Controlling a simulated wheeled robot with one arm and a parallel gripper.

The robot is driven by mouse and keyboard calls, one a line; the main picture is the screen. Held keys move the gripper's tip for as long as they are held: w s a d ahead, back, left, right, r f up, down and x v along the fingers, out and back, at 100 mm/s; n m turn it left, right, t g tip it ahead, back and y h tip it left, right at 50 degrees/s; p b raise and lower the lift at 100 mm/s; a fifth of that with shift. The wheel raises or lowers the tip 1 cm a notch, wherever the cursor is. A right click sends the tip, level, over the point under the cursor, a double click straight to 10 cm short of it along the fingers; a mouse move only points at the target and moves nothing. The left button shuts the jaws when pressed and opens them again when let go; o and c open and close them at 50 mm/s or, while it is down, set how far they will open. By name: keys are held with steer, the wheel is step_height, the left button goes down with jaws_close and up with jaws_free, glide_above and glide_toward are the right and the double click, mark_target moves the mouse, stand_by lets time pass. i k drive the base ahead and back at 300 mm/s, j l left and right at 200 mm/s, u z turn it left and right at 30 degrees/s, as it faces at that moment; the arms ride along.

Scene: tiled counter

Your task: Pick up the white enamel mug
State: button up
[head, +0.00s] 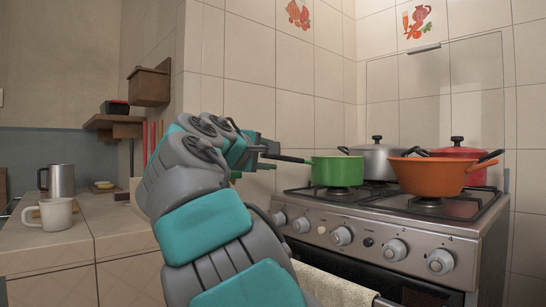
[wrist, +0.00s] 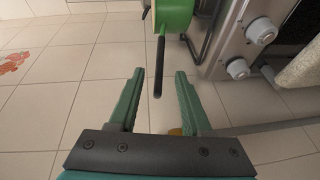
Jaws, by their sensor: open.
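The white enamel mug (head: 57,214) stands upright on the tiled counter at the far left in the head view, its handle to the left. It does not show in the wrist view. My gripper (head: 272,153) is well to the right of the mug and higher in the picture, by the stove's left side. In the wrist view my gripper (wrist: 160,75) is open, with no object held between its fingers. The black handle of the green pan (wrist: 158,66) appears between the fingertips there; I cannot tell how far beyond them it is.
A metal pot (head: 60,180) stands behind the mug. The stove (head: 375,238) at right bears the green pan (head: 338,171), an orange pot (head: 432,175), a grey pot (head: 376,160) and a red pot (head: 458,152). Bare counter (head: 112,222) lies right of the mug.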

mark_target(56, 213)
steer(key=u, duration=1.4)
